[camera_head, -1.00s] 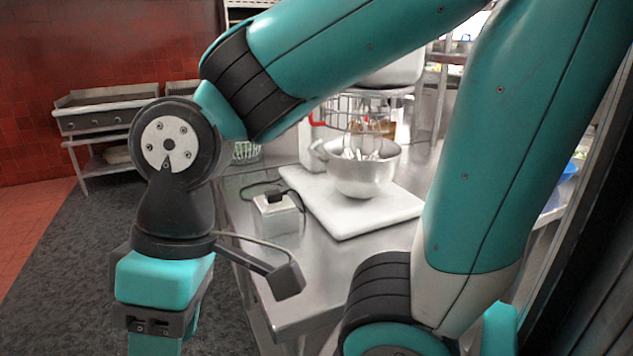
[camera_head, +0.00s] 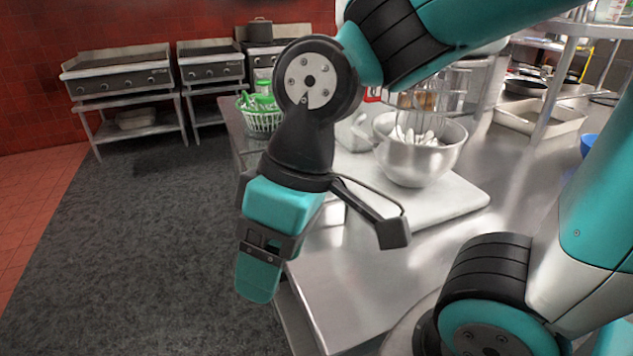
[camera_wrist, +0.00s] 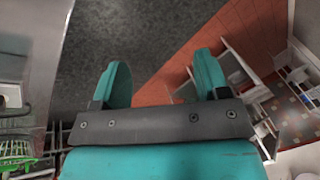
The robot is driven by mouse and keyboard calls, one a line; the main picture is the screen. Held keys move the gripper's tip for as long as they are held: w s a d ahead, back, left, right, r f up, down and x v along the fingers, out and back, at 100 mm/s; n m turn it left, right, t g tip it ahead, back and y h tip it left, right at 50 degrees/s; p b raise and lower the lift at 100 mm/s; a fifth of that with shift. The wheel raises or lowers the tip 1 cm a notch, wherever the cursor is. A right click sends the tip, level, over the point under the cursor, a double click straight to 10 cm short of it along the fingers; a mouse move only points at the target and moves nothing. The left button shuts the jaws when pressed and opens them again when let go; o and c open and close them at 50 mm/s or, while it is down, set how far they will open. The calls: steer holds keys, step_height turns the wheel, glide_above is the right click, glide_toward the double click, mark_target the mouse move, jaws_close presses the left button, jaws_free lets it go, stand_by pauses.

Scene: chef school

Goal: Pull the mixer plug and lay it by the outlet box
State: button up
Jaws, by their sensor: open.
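The outlet box (camera_head: 332,212) is mostly hidden behind my wrist in the head view; only a pale part shows at the near left of the white board. The plug and its cord are hidden there. A steel bowl (camera_head: 420,150) with pale utensils stands on the board; a white body (camera_head: 352,133) beside it may be part of the mixer. My gripper (camera_head: 257,278) hangs pointing down beside the counter's left edge, apart from the box. In the wrist view my gripper (camera_wrist: 163,76) is open and empty, with floor beyond its fingers.
The steel counter (camera_head: 345,275) has bare room in front of the white board (camera_head: 455,203). A green basket (camera_head: 262,118) stands at its far left corner. Pans and trays (camera_head: 545,115) lie at the right. Dark floor (camera_head: 130,240) is open on the left, with griddles (camera_head: 118,75) behind.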

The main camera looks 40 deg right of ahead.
steer(key=w+d+r+m+h+p, duration=0.1)
steer(key=w+d+r+m+p, duration=0.25)
steer(key=w+p, duration=0.35)
steer(key=w+d+r+m+h+p, duration=0.1)
steer(key=w+d+r+m+p, duration=0.1)
steer(key=w+d+p, duration=0.35)
steer(key=w+d+f+m+p, duration=0.1)
steer(key=w+d+f+p, duration=0.1)
steer(key=w+d+p, duration=0.1)
steer(key=w+d+f+m+h+p, duration=0.1)
steer(key=w+d+f+m+p, duration=0.1)
steer(key=d+p, duration=0.2)
steer(key=w+d+f+m+h+p, duration=0.1)
steer(key=w+d+f+p, duration=0.1)
steer(key=d, duration=0.4)
steer(key=shift+w+d+m+p, duration=0.25)
steer(key=shift+w+p, duration=0.6)
steer(key=shift+p, duration=0.35)
steer(key=shift+d+f, duration=0.1)
steer(key=shift+f, duration=0.05)
steer(key=shift+f, duration=0.1)
step_height(320, 180, down, 9)
steer(key=b, duration=0.7)
